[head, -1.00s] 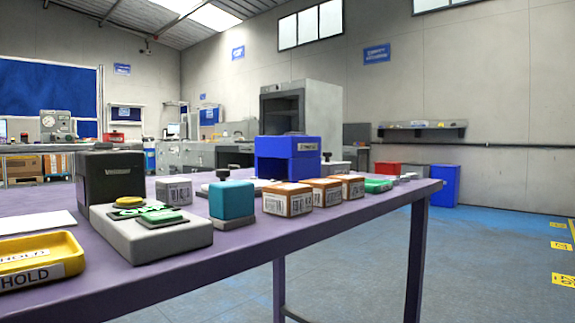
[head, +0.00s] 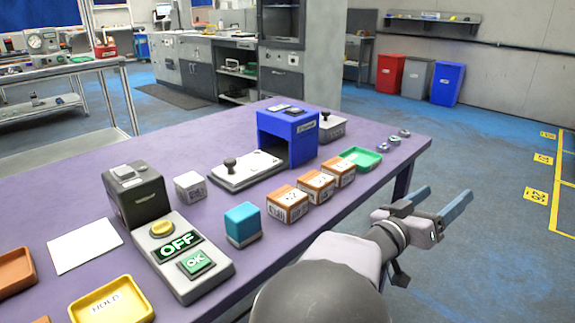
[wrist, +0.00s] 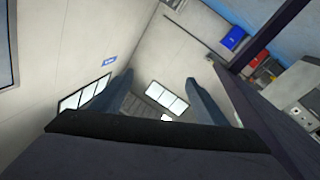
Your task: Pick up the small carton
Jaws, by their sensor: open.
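A small white carton (head: 190,186) with a printed label stands on the purple table, behind the teal block. Which of these the task means, I cannot tell for sure. My gripper (head: 448,198) is open and empty, out past the table's right edge and apart from all boxes. The wrist view shows its two fingers (wrist: 160,90) spread, with only wall and windows beyond them.
A teal block (head: 242,222), a grey panel reading OFF and OK (head: 201,275), a black device (head: 136,200), a blue open-fronted box (head: 277,130) and a green tray (head: 361,157) share the table (head: 85,198). A yellow HOLD tray (head: 110,303) is at the front.

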